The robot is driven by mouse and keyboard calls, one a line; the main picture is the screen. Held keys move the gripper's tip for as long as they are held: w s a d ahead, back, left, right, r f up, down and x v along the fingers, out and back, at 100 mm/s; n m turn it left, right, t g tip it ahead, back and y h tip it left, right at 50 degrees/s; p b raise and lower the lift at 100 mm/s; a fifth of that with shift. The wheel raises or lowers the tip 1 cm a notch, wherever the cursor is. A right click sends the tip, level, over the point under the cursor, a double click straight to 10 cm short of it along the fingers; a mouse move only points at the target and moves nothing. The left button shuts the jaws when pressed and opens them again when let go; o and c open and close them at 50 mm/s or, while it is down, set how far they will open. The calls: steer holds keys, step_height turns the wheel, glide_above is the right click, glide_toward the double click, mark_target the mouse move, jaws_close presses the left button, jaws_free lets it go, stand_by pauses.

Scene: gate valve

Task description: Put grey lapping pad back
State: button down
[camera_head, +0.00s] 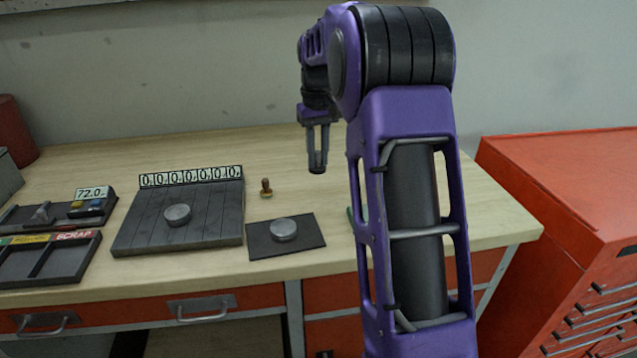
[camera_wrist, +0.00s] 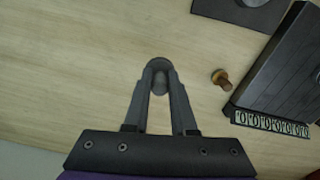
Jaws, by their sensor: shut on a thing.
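My gripper (camera_head: 317,168) is above the bench, right of the small wooden-handled piece, pointing down. In the wrist view my gripper (camera_wrist: 160,72) has its fingers closed together on a small dark grey rounded thing (camera_wrist: 160,83), which appears to be the grey lapping pad. The fingers hide much of it, so its full shape is unclear. A dark flat mat (camera_head: 306,244) lies on the bench with a metal disc (camera_head: 284,229) on it. A grooved dark plate (camera_head: 140,236) carries another metal disc (camera_head: 177,214) and a number strip (camera_head: 190,176) along its back.
The wooden-handled piece (camera_head: 266,187) with a greenish base stands between plate and gripper; it also shows in the wrist view (camera_wrist: 221,78). Trays (camera_head: 50,260) and a gauge (camera_head: 93,194) lie at left. A red cabinet (camera_head: 570,190) stands right. Bare bench lies behind the mat.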

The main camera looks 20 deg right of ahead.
mark_target(318, 167)
steer(key=shift+f+b, duration=0.4)
steer(key=shift+f, duration=2.45)
steer(key=shift+f, duration=0.15)
steer(key=c, duration=0.7)
jaws_free()
steer(key=shift+c, duration=0.2)
step_height(318, 167, up, 12)
steer(key=shift+r+p, duration=0.15)
steer(key=shift+p, duration=1)
steer(key=shift+s, duration=0.1)
